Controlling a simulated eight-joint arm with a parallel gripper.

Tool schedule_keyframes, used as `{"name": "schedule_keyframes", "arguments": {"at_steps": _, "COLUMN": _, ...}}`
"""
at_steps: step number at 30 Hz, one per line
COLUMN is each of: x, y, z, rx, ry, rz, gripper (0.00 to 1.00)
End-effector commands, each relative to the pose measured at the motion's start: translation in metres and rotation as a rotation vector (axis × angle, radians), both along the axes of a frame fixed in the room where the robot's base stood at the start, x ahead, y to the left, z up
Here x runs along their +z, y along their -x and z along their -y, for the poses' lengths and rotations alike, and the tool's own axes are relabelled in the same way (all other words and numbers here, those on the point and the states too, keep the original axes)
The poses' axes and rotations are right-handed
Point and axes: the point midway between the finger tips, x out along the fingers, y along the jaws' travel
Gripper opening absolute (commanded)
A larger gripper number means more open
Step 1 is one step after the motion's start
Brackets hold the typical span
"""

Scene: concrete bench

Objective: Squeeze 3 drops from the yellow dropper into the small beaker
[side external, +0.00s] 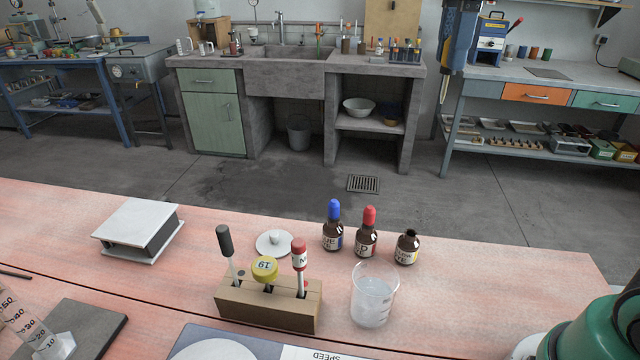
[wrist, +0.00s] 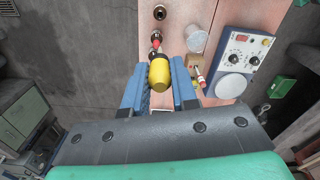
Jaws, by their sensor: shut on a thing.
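The yellow dropper (wrist: 159,73) shows by its yellow bulb between the blue fingers of my gripper (wrist: 160,88) in the wrist view. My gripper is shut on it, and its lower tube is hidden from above. Blue finger-like parts (side external: 461,38) at the top of the side external view look like my gripper, high above the bench. The small beaker (side external: 374,296) is clear glass and stands upright at the front of the bench; it also shows in the wrist view (wrist: 196,40), apart from the dropper. A brown bottle with a yellow label (side external: 407,248) stands open behind it.
A blue-topped bottle (side external: 333,228) and a red-topped bottle (side external: 366,233) stand left of the open one. A wooden rack (side external: 262,309) with upright tools stands left of the beaker. The bench's right end is mostly clear.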

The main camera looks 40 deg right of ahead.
Motion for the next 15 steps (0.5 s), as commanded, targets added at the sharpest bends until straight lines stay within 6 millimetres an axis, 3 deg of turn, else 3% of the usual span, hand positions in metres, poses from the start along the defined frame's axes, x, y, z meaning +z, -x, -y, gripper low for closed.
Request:
{"name": "schedule_keyframes", "arguments": {"at_steps": 4, "x": -0.005, "y": -0.001, "z": -0.005, "rx": 0.022, "ry": 0.0, "rz": 0.0, "gripper": 0.08}}
{"name": "schedule_keyframes", "arguments": {"at_steps": 7, "x": -0.02, "y": -0.004, "z": -0.021, "rx": 0.085, "ry": 0.0, "rz": 0.0, "gripper": 0.08}}
{"name": "schedule_keyframes", "arguments": {"at_steps": 15, "x": -0.093, "y": 0.011, "z": -0.083, "rx": 0.355, "ry": -0.002, "rz": 0.001, "gripper": 0.08}}
